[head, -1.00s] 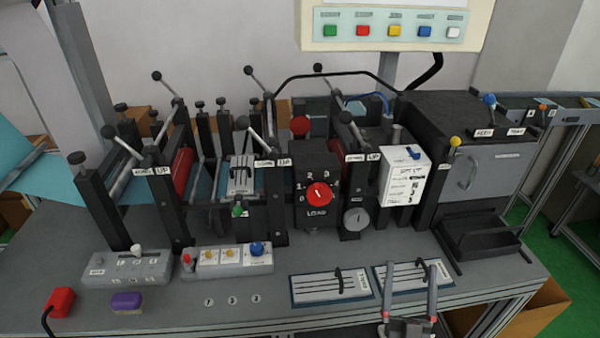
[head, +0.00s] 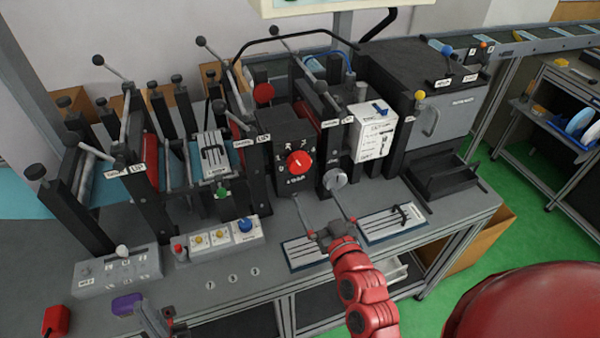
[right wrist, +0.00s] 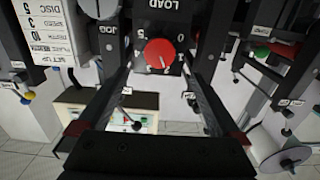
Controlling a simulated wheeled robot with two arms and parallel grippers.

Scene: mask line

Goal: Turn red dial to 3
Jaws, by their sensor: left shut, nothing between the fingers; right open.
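The red dial (head: 299,162) sits on the front of a black box marked LOAD, with numbers around it. A white mark crosses its face; I cannot tell exactly which number it points to. My right gripper (head: 313,196) is open and empty, just in front of and below the dial in the head view. In the right wrist view, the dial (right wrist: 160,53) appears between the spread fingers, upside down, with no finger visibly touching it. My left gripper (head: 154,318) is shut and empty at the bottom left, near the table's front edge.
A grey knob (head: 335,179) is close to the right of the dial. A white labelled box (head: 371,133) is further right. Two slider panels (head: 393,224) lie on the table front. Switch boxes (head: 118,270) stand at left.

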